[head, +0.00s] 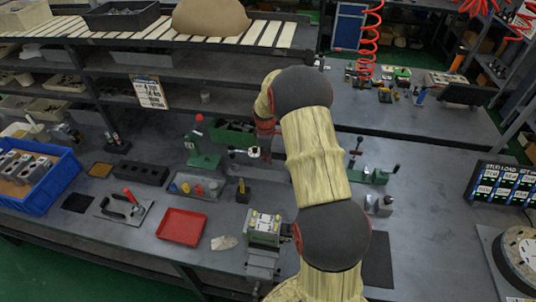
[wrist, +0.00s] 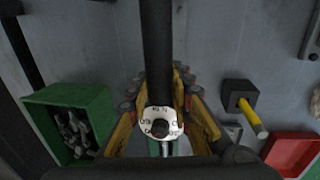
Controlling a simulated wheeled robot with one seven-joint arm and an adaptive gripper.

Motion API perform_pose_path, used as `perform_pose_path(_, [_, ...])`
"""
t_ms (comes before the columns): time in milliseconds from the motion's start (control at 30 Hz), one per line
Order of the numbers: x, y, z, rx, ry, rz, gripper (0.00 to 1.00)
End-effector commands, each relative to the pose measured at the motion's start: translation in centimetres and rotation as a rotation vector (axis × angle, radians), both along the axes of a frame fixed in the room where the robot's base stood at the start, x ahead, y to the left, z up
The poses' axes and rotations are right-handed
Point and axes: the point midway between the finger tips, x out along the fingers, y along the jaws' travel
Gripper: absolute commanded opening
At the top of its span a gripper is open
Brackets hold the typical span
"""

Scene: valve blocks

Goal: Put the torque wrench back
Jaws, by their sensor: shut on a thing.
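The torque wrench (wrist: 157,50) looks like a dark shaft with a round white dial face bearing print. In the wrist view it runs from the top edge down between the yellow fingers of my gripper (wrist: 160,108), which is shut on it. The dial lies low in that view. In the head view my gripper (head: 264,152) is near the back middle of the bench, with the white dial (head: 253,152) beside it. My own arm hides part of the gripper and wrench there. I cannot tell whether the wrench touches the bench.
A green bin (wrist: 40,99) of metal parts lies left in the wrist view. A black block (wrist: 238,90) with a yellow-handled tool and a red tray (wrist: 297,146) lie right. In the head view, a green press (head: 204,159) and a grey valve block (head: 265,232) stand nearby.

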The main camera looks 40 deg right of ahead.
Motion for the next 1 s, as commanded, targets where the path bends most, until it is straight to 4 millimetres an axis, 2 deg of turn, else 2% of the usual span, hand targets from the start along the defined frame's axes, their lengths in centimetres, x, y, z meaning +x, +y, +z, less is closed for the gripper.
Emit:
perform_pose_path(400, [-0.1,-0.1,0.2,-0.001,-0.005,0.002,0.0])
perform_pose_path(1000, [0.0,-0.1,-4.4,-0.001,-0.005,0.001,0.0])
